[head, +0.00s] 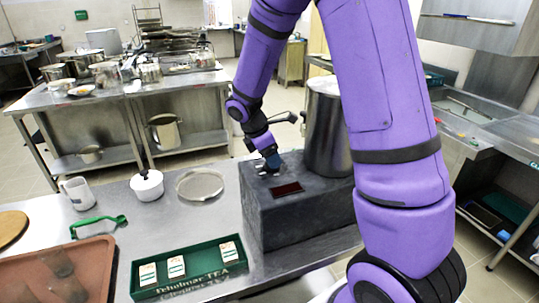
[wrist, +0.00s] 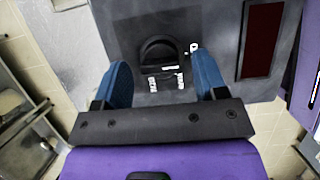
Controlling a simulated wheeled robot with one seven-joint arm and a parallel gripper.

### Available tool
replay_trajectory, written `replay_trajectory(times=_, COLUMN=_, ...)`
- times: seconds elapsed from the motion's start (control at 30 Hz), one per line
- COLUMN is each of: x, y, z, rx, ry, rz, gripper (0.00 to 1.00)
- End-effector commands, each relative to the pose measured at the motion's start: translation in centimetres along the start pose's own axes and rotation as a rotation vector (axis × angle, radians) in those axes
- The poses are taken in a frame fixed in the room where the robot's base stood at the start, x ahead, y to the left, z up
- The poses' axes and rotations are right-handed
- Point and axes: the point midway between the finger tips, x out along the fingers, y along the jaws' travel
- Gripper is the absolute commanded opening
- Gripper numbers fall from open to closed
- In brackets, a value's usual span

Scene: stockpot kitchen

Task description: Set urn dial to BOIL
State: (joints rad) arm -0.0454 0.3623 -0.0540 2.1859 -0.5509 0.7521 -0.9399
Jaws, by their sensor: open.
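The urn is a steel pot (head: 327,125) on a dark grey block base (head: 300,220). In the wrist view, the black round dial (wrist: 158,52) is on the grey panel, with small white labels beside it; I cannot read its setting. My gripper (wrist: 162,62) is open, with one blue finger on each side of the dial; I cannot tell whether they touch it. In the head view, my gripper (head: 270,163) is at the top of the block, left of a dark red display (head: 287,189), and hides the dial.
On the steel counter (head: 110,200) are a green tea tray (head: 190,272), a white lidded pot (head: 147,186), a round sieve (head: 200,184), a white mug (head: 76,192) and a green-handled tool (head: 98,225). The pot stands close to the right of my gripper.

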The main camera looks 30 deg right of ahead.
Motion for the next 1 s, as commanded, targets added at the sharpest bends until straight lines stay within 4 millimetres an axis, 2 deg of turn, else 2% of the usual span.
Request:
replay_trajectory(times=0.03, x=-0.01, y=0.0, z=0.0, rx=0.0, ry=0.0, rz=0.0, gripper=0.63)
replay_trajectory(times=0.23, x=-0.03, y=0.01, z=0.0, rx=0.0, ry=0.0, rz=0.0, gripper=0.17)
replay_trajectory(times=0.63, x=-0.04, y=0.11, z=0.0, rx=0.053, ry=-0.001, rz=-0.022, gripper=0.17)
replay_trajectory(times=1.0, x=-0.01, y=0.31, z=0.06, rx=0.311, ry=0.0, rz=-0.129, gripper=0.17)
